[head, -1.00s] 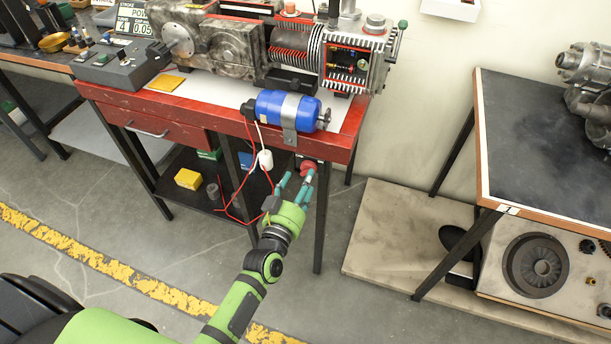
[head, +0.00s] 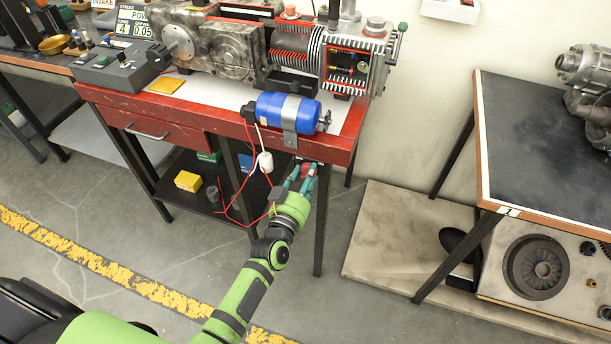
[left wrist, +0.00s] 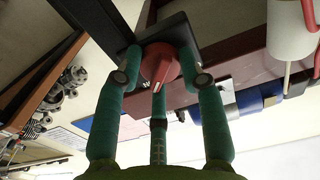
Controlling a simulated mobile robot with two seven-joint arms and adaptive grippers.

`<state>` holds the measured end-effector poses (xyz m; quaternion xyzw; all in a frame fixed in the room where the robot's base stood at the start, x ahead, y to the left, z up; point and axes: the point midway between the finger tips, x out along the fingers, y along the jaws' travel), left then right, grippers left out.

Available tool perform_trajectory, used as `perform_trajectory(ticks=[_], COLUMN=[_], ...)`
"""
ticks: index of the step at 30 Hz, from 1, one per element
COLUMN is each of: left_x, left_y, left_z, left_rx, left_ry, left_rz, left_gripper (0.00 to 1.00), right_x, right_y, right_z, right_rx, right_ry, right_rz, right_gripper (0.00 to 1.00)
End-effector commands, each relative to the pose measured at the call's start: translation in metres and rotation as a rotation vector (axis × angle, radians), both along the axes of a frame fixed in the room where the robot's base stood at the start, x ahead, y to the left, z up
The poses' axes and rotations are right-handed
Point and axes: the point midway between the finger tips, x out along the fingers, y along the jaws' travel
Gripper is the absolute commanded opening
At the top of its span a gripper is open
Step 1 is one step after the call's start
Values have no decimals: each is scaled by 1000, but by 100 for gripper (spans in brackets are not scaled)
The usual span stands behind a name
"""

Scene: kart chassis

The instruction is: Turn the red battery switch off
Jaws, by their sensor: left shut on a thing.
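The red battery switch (left wrist: 160,65) is a round red knob on a dark square base under the front edge of the red bench. In the left wrist view it sits between the teal fingers of my left gripper (left wrist: 160,85), which are closed around it. In the head view the switch (head: 308,169) shows only partly, behind the fingers of my left gripper (head: 302,178). The knob carries a pale pointer mark. My right gripper is in neither view.
The red bench (head: 220,122) carries machinery and a blue cylinder (head: 285,110) just above the switch. Red wires and a white plug (head: 265,162) hang left of my gripper. A bench leg (head: 320,230) stands close on the right. The floor in front is clear.

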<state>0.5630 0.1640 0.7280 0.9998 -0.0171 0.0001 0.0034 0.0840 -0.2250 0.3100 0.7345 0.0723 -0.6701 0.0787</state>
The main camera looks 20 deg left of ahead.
Motion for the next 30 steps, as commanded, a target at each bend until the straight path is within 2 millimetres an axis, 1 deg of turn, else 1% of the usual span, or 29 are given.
perform_trajectory(ticks=[5, 11, 30], left_x=[0, 0, 1], left_y=[0, 0, 0], left_z=[1, 1, 1], left_rx=[-47, -169, -768], left_ry=[1, 6, 25], left_rz=[-1, -1, -2], left_gripper=[7, 7, 7], right_x=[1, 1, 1], right_y=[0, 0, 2], right_z=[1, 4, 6], right_rx=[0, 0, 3], right_ry=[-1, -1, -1], right_rz=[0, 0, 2], right_gripper=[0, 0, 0])
